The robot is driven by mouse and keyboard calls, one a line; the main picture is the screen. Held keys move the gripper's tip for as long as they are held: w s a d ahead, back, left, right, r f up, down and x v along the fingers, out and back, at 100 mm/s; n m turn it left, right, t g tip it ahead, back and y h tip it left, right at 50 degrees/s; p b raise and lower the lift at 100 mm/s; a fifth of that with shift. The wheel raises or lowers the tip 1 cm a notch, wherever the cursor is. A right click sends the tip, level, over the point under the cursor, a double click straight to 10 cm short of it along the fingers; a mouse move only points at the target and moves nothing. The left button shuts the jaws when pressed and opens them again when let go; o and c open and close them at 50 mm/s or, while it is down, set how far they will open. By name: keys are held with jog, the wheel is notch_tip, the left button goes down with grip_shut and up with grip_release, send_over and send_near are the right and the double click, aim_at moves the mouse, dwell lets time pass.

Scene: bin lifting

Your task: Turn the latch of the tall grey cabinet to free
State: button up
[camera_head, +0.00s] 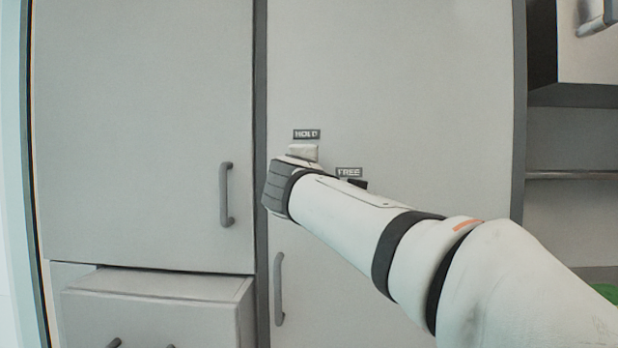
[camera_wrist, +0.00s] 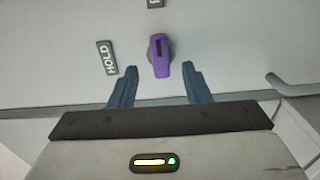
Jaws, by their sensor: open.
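The tall grey cabinet (camera_head: 430,90) fills the middle of the head view. Its HOLD label (camera_head: 306,134) and FREE label (camera_head: 348,172) show beside my arm, which hides the latch there. In the wrist view the purple latch (camera_wrist: 161,66) stands on the door with a dark mark on its face. Its long side runs up and down the picture, toward a label cut off at the top edge. The HOLD label (camera_wrist: 106,58) is left of it. My gripper (camera_wrist: 160,70) is open, with one blue finger on each side of the latch and visible gaps. Contact is not visible.
A vertical handle (camera_head: 279,290) sits on the cabinet door below my wrist. A neighbouring cabinet door (camera_head: 140,120) with its own handle (camera_head: 227,194) is at left. Below it a drawer (camera_head: 160,305) sticks out. Open shelving (camera_head: 570,174) is at right.

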jog(key=s, duration=0.3)
jog(key=s+d+f+m+g+h+p, duration=0.1)
jog(key=s+d+f+m+g+p, duration=0.3)
jog(key=d+f+m+g+p, duration=0.25)
jog(key=s+d+f+m+g+h+p, duration=0.25)
jog(key=s+d+f+p, duration=0.35)
jog(key=d, duration=0.4)
jog(key=s+d+f+m+g+y+p, duration=0.1)
jog(key=s+f+m+g+y+p, duration=0.1)
jog(key=s, duration=0.6)
jog(key=s+d+f+m+g+y+p, duration=0.1)
jog(key=s+f+m+g+y+p, duration=0.1)
jog(key=s+f+m+g+p, duration=0.2)
jog(key=s+f+m+p, duration=0.2)
jog(key=s+f+p, duration=0.1)
jog(key=s+f, duration=0.1)
jog(key=shift+s, duration=0.35)
